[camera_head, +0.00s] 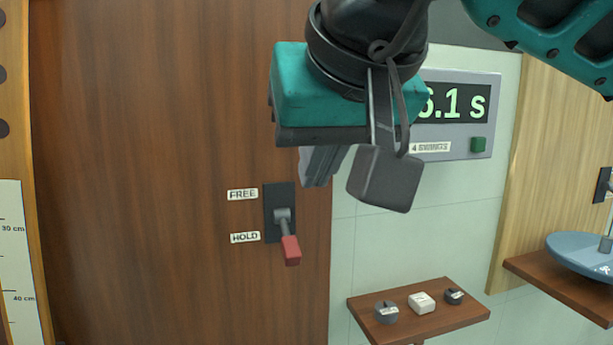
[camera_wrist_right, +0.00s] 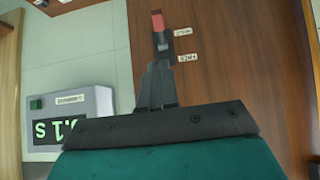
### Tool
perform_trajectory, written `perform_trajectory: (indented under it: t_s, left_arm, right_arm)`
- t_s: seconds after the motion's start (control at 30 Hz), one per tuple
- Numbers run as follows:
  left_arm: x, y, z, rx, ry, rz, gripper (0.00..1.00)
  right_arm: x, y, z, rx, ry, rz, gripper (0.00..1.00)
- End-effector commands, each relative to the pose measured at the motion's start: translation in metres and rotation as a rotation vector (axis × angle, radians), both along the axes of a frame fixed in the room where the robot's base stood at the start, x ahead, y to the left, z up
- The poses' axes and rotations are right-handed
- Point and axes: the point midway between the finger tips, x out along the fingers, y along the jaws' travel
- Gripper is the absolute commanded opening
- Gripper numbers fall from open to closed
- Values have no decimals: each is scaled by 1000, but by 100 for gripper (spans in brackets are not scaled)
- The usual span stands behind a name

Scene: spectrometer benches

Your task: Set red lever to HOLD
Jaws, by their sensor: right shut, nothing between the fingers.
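The red lever (camera_head: 290,250) is mounted on a dark plate (camera_head: 279,196) on the brown wooden panel. Its red handle points down and a little right, beside and slightly below the HOLD label (camera_head: 245,237). The FREE label (camera_head: 243,194) is above. In the right wrist view the red lever (camera_wrist_right: 158,22) shows beyond the fingers. My right gripper (camera_head: 356,180) is in front of the panel, above and right of the lever, apart from it. It is shut and empty; its fingers also show in the wrist view (camera_wrist_right: 157,88). My left gripper is out of view.
A grey display (camera_head: 480,90) reading "6.1 s", partly hidden by my right arm, has a green button (camera_head: 478,144). A blue dish (camera_head: 580,255) stands farther right. A ruler (camera_head: 15,260) is at left.

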Motion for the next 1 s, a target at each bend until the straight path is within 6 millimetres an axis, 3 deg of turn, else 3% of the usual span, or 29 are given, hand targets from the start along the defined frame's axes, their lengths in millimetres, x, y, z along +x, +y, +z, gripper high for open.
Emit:
perform_trajectory:
  t_s: [0.2, 0.67, 0.83, 1.0]
  left_arm:
    - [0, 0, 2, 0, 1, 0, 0]
    - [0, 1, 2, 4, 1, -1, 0]
    - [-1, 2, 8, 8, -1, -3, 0]
    - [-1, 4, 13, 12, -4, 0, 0]
  right_arm:
    - [-18, -5, 13, -1, 0, -1, 0]
    - [-22, -3, 11, 15, 25, 7, 0]
    - [-32, 23, -18, 170, 243, 55, 0]
    - [-63, 64, -47, 458, 661, 77, 0]
